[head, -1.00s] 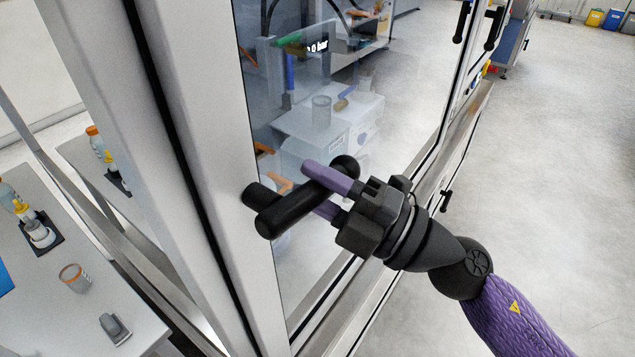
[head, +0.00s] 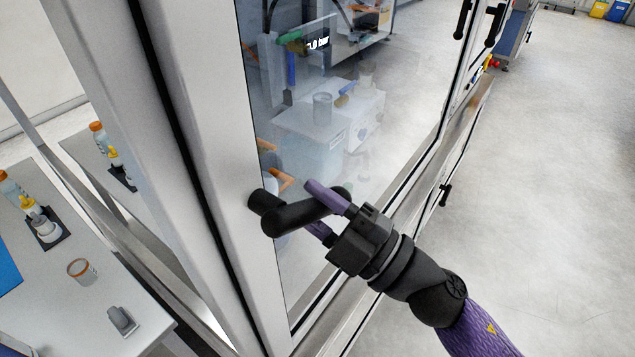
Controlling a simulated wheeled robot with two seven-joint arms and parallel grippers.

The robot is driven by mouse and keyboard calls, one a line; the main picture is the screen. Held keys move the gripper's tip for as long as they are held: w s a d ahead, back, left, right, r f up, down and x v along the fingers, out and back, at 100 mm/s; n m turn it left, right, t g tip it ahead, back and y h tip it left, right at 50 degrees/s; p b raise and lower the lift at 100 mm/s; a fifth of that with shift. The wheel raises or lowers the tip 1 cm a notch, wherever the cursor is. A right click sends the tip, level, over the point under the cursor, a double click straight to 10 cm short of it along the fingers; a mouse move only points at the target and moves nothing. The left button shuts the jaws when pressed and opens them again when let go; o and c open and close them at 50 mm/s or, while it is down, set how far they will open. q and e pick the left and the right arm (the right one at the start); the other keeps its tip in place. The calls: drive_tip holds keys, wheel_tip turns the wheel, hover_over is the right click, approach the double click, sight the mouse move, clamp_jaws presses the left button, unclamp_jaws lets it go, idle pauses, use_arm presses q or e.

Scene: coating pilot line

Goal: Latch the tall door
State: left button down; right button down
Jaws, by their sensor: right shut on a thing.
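The tall door (head: 225,190) has a white frame and a large glass pane (head: 330,60). Its black handle (head: 292,216) sits on the frame near the edge, low in the middle of the head view. My right gripper (head: 322,210) is shut on the handle, with one purple finger above it and one below. The handle lies nearly level in the picture, its free end pointing right toward my gripper. Part of the handle is hidden behind the upper finger. A gap between door and cabinet frame cannot be judged clearly. My left gripper is not in view.
Left of the door is a white bench (head: 130,290) with a glass jar (head: 82,270), bottles and a small grey device (head: 122,320). Behind the glass stand a beaker (head: 322,108) and equipment. Other black handles (head: 445,194) are at right. The floor at right is clear.

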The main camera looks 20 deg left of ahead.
drive_tip(key=m, duration=0.1)
drive_tip(key=m+t+p, duration=0.1)
drive_tip(key=m, duration=0.2)
drive_tip(key=shift+s+a+f+t+h+p, duration=0.15)
drive_tip(key=shift+s+f+t+h+p, duration=0.15)
drive_tip(key=shift+s+f+t+p, duration=0.1)
drive_tip(key=m, duration=0.1)
drive_tip(key=m+t+p, duration=0.1)
drive_tip(key=s+m+h+p, duration=0.1)
drive_tip(key=m, duration=0.1)
drive_tip(key=shift+a+f+t, duration=0.2)
drive_tip(key=shift+f+t, duration=0.15)
drive_tip(key=shift+t, duration=0.05)
drive_tip(key=shift+s+a+f+m+t+h+p, duration=0.2)
drive_tip(key=shift+s+m+t+h+p, duration=0.2)
drive_tip(key=shift+m+p, duration=0.7)
drive_tip(key=shift+s+a+f+m+t+h+p, duration=0.15)
drive_tip(key=shift+s+m+t+h+p, duration=0.3)
drive_tip(key=shift+m, duration=1.2)
drive_tip(key=shift+s+a+f+m+t+h+p, duration=0.1)
drive_tip(key=shift+s+f+m+t+h+p, duration=0.3)
drive_tip(key=shift+m+p, duration=0.7)
drive_tip(key=shift+r+m, duration=0.2)
drive_tip(key=shift+m, duration=0.15)
drive_tip(key=shift+c, duration=1.8)
unclamp_jaws()
drive_tip(key=b+v, duration=0.3)
drive_tip(key=v, duration=0.7)
